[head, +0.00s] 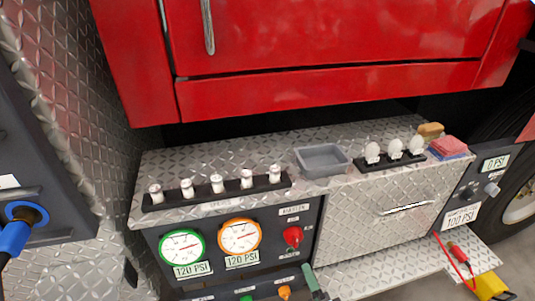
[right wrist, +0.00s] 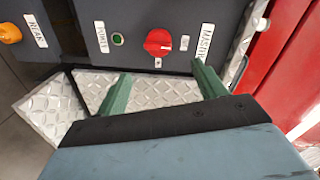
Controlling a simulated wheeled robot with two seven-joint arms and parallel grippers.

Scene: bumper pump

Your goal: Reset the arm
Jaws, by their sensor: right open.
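My right gripper (right wrist: 160,70) is open and empty in the right wrist view, with its two green fingers apart. In the head view a green finger of it (head: 314,284) shows at the bottom edge, below the red knob (head: 292,236). In the right wrist view the red knob (right wrist: 158,42) sits on the dark control panel (right wrist: 195,15) just beyond the fingers, with no clear contact. My left gripper is not in view.
Two round gauges, green-rimmed (head: 182,248) and orange-rimmed (head: 240,236), are on the panel. Above are a rack of white cylinders (head: 217,184), a grey tray (head: 322,160) and white rounded pieces (head: 395,149). A diamond-plate step (head: 385,275) juts out lower right.

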